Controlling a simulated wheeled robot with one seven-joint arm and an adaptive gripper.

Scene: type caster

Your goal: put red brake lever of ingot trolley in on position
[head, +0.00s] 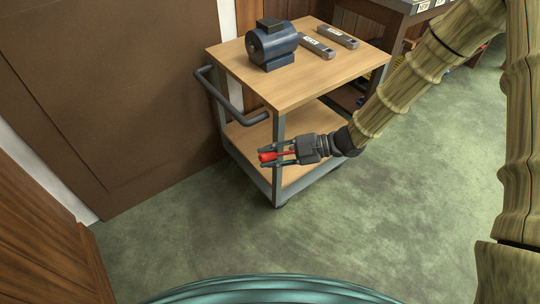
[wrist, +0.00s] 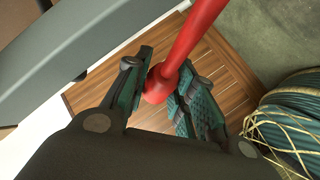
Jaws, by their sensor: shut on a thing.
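The ingot trolley (head: 222,47) is a two-shelf cart with a wooden top, a grey metal frame and a dark push handle (head: 236,109) on its left. My gripper (head: 272,153) is at its near corner, below the top. The red brake lever (head: 267,157) lies between my fingers. In the wrist view the lever (wrist: 192,38) is a red rod running to the upper right, with a round red end between the fingertips (wrist: 160,86). My gripper is shut on that end. The lever's mount is out of the wrist view and unclear in the head view.
A blue motor (head: 270,46) and two labelled metal bars (head: 317,47) (head: 338,36) lie on the trolley top. A brown door (head: 105,90) and wall stand close on the left. A workbench (head: 385,10) is behind. Green floor (head: 400,215) is clear in front and right.

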